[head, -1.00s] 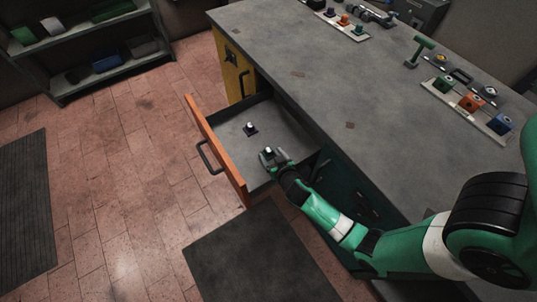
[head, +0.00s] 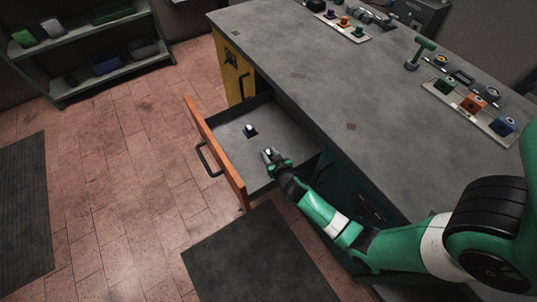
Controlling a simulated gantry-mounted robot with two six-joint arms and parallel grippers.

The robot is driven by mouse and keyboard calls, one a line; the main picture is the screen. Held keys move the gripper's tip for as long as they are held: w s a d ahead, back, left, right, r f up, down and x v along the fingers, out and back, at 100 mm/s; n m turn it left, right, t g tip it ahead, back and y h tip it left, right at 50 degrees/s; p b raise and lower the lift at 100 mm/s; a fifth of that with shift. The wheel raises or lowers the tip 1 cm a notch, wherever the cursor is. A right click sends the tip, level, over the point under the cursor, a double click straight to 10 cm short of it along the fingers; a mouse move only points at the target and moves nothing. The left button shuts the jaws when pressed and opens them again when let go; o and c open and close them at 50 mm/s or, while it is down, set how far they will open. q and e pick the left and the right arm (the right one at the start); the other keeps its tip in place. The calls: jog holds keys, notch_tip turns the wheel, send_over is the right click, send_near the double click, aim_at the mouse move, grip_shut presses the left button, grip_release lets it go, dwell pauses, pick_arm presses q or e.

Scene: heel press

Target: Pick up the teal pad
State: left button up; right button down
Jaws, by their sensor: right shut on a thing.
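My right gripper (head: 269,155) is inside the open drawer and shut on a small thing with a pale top. This appears to be the teal pad, but the fingers cover most of it and its colour is hard to tell. I cannot tell whether it touches the drawer floor. A second small piece (head: 250,131), with a dark base and a white top, stands apart on the drawer floor, up and left of the gripper. My left gripper is out of view.
The orange-fronted drawer (head: 217,153) is pulled out from the grey workbench (head: 300,60). Its walls surround the gripper. Trays with coloured blocks (head: 470,107) and a green-handled tool (head: 420,52) are on the benchtop. A shelf (head: 100,70) stands at the upper left.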

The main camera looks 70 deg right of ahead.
aim_at(269, 149)
jog(key=shift+r, duration=0.35)
jog(key=r+p, duration=0.1)
jog(key=r, duration=0.1)
jog(key=r+p, duration=0.2)
jog(key=shift+s+a, duration=0.1)
jog(key=shift+a, duration=0.3)
jog(key=s+a+r+p, duration=0.4)
jog(key=a+r+p, duration=0.4)
jog(key=a+p, duration=0.4)
jog(key=shift+s+a+r, duration=0.15)
jog(key=shift+s+a, duration=0.05)
jog(key=shift+a, duration=0.05)
